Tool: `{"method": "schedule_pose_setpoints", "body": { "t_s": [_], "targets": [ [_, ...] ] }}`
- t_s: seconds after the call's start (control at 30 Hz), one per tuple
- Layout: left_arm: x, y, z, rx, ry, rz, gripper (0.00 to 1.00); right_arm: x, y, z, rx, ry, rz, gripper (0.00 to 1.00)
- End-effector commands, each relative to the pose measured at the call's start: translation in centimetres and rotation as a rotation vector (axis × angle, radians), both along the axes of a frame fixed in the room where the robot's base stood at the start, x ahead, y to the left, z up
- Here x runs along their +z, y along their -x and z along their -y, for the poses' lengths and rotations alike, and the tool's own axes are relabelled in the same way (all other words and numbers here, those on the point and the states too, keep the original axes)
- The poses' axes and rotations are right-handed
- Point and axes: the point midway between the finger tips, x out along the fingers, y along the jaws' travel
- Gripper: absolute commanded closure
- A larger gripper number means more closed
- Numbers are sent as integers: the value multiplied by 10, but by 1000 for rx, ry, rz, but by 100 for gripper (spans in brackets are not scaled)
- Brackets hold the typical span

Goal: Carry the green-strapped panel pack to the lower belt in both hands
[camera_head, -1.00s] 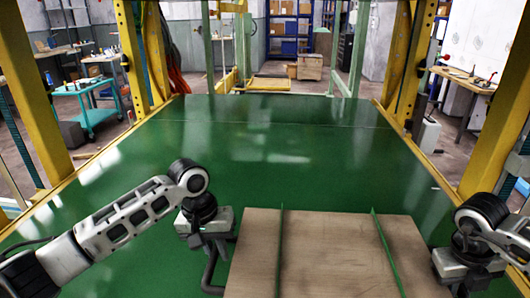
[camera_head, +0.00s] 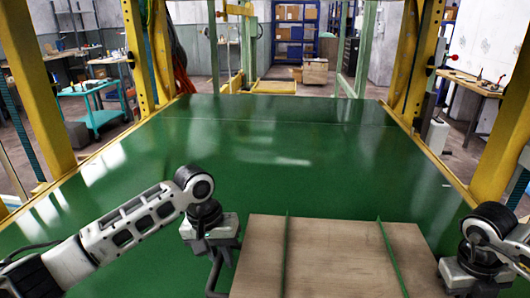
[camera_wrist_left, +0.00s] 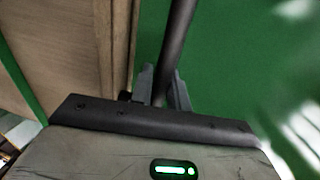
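The panel pack (camera_head: 335,262) is a flat wooden-brown slab with two green straps across it, low in the head view above the green belt surface (camera_head: 250,150). Its front part is cut off by the picture edge. My left gripper (camera_head: 214,258) is at its left side, at a dark bar handle. In the left wrist view the two fingers (camera_wrist_left: 162,88) close on both sides of this dark handle (camera_wrist_left: 176,45), beside the pack's edge (camera_wrist_left: 115,50). My right gripper (camera_head: 477,284) is at the pack's right side; its fingertips are hidden.
The green surface ahead is bare. Yellow posts (camera_head: 40,95) (camera_head: 500,140) stand along both sides. A teal cart (camera_head: 97,117) is at the left, a workbench (camera_head: 470,83) at the right, and boxes (camera_head: 315,70) and shelves are far back.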

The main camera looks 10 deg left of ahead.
Motion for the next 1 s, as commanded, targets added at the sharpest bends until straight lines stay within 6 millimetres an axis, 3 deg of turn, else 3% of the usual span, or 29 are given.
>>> {"method": "schedule_pose_setpoints", "body": {
  "t_s": [0.03, 0.07, 0.47, 1.0],
  "targets": [
    [1, 0, -1, 1, -1, 1, 70, 1, 0, 1, -1, 1, 0, 70],
    [1, 0, -1, 1, -1, 1, 62, 1, 0, 1, -1, 1, 0, 62],
    [9, 0, -2, 0, 0, 1, 62, 1, 0, 0, 0, 0, 0, 62],
    [107, 2, -20, 2, 0, 3, 62, 1, 0, 0, 0, 0, 0, 62]
  ]
}}
